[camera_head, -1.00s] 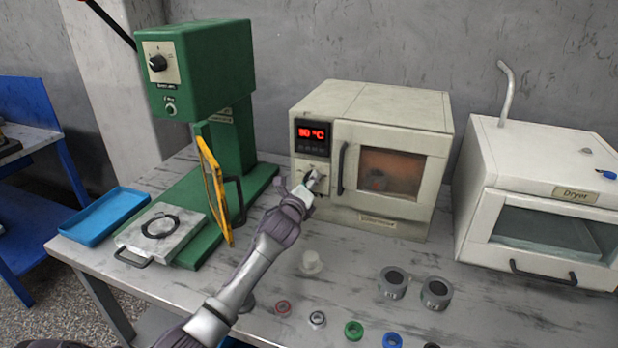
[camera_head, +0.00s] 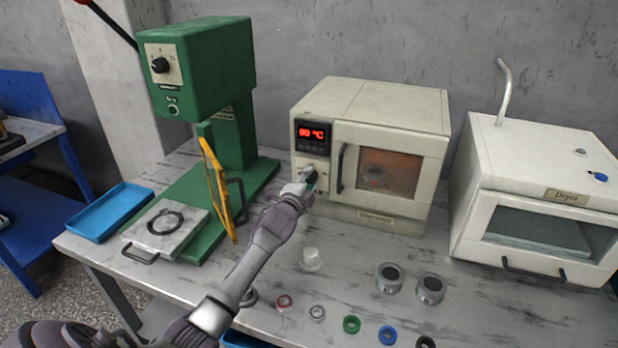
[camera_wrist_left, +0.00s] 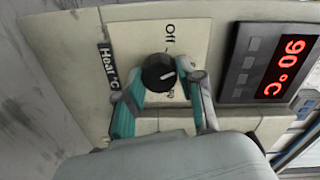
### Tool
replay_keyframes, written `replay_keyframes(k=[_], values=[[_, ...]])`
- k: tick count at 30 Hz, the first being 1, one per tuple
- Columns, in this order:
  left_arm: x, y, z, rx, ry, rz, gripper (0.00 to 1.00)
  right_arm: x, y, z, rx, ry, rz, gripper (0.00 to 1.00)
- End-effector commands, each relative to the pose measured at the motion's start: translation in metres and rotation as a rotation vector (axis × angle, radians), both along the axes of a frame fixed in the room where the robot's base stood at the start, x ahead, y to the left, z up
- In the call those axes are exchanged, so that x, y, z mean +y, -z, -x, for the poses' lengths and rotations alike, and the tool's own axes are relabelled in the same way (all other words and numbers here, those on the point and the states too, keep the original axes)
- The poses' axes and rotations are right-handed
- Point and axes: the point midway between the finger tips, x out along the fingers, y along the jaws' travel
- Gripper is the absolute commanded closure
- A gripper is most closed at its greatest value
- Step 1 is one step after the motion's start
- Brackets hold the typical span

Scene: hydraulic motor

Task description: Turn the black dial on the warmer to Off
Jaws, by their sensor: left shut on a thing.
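The warmer (camera_head: 370,104) is a cream box oven with a window door on its right and a lit red display (camera_head: 311,134), reading 90 °C in the left wrist view (camera_wrist_left: 287,66). Its black dial (camera_wrist_left: 158,72) is below the display, mostly hidden by my gripper in the head view. In the left wrist view, the dial's white mark points away from the "Off" label (camera_wrist_left: 170,33). My left gripper (camera_head: 304,182) is shut on the dial, with a finger on either side (camera_wrist_left: 169,84). My right gripper is not in view.
A green press (camera_head: 200,70) with a yellow guard (camera_head: 216,187) stands left of the arm. A white dryer (camera_head: 545,150) stands right of the warmer. Cups, a white piece (camera_head: 311,259) and several coloured rings lie on the table in front. A blue tray (camera_head: 110,212) lies far left.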

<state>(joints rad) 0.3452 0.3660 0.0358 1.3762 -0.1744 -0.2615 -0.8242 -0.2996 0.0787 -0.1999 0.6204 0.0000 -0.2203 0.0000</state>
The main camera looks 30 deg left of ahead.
Motion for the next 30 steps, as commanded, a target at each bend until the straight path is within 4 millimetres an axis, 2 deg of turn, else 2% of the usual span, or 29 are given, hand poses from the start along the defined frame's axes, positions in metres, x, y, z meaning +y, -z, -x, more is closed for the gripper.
replay_keyframes(k=[18,30], values=[[0.002,0.0,0.001,-0.128,-0.002,0.543,0.97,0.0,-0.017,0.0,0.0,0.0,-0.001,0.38],[0.002,0.001,0.001,-0.175,-0.001,0.739,0.97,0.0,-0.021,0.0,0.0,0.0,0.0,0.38]])
